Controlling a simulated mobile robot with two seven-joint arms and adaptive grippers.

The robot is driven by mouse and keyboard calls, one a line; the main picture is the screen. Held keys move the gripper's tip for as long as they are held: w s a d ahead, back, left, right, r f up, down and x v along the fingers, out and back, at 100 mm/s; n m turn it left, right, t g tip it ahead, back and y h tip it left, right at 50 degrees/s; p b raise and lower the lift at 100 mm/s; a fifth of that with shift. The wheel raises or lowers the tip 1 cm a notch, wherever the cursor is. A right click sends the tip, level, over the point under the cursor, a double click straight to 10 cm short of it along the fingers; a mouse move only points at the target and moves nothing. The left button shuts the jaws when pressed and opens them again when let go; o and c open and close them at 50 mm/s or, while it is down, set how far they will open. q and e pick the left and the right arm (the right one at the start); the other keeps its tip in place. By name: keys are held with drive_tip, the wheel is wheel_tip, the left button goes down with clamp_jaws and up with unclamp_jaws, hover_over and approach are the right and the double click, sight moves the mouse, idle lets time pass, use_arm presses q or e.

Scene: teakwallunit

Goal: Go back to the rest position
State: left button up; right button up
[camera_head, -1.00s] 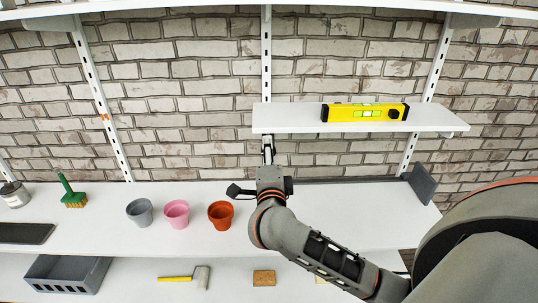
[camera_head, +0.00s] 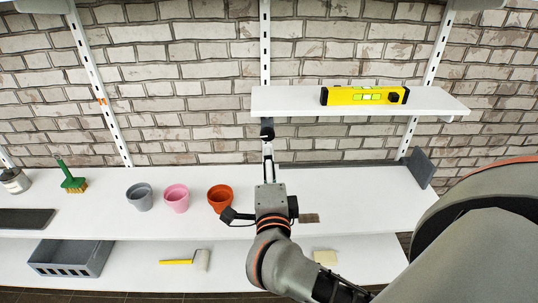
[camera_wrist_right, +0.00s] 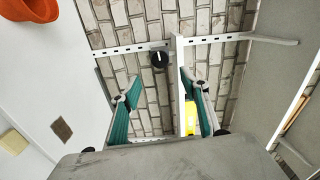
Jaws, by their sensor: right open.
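My right gripper (camera_head: 267,150) is in the middle of the head view, on an arm coming in from the lower right. It is above the white worktop, in front of the brick wall and below the left end of the small upper shelf (camera_head: 285,100). In the right wrist view its two teal-lined fingers (camera_wrist_right: 162,115) stand wide apart with nothing held between them. I cannot tell its exact distance from the wall or shelf. My left gripper is not in view.
Grey (camera_head: 140,197), pink (camera_head: 176,199) and orange (camera_head: 220,198) pots stand on the worktop (camera_head: 360,205) left of my gripper. A yellow level (camera_head: 364,96) lies on the upper shelf. A green brush (camera_head: 72,180) is far left. The worktop right of my arm is mostly clear.

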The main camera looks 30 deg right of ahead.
drive_tip(key=shift+s+a, duration=0.15)
drive_tip(key=shift+s, duration=0.1)
idle(0.4)
drive_tip(key=s+a+r+n+t+y, duration=0.1)
drive_tip(key=a+r+n+t+y, duration=0.2)
drive_tip(key=n+t, duration=0.5)
drive_tip(key=a+f+n+g+y, duration=0.2)
drive_tip(key=a+f+n+y, duration=0.8)
drive_tip(key=n, duration=0.3)
drive_tip(key=s+d+f+n+g, duration=0.1)
drive_tip(key=s+f+n+g, duration=0.1)
drive_tip(key=f, duration=0.8)
drive_tip(key=s+d+f+n+g+h, duration=0.1)
drive_tip(key=s+f+g, duration=0.4)
drive_tip(key=f, duration=0.6)
drive_tip(key=s+d+f+n+g, duration=0.3)
drive_tip(key=s+f, duration=0.3)
drive_tip(key=f, duration=0.4)
drive_tip(key=shift+f+g+h, duration=0.25)
drive_tip(key=shift+g+h, duration=0.15)
drive_tip(key=shift+g, duration=0.1)
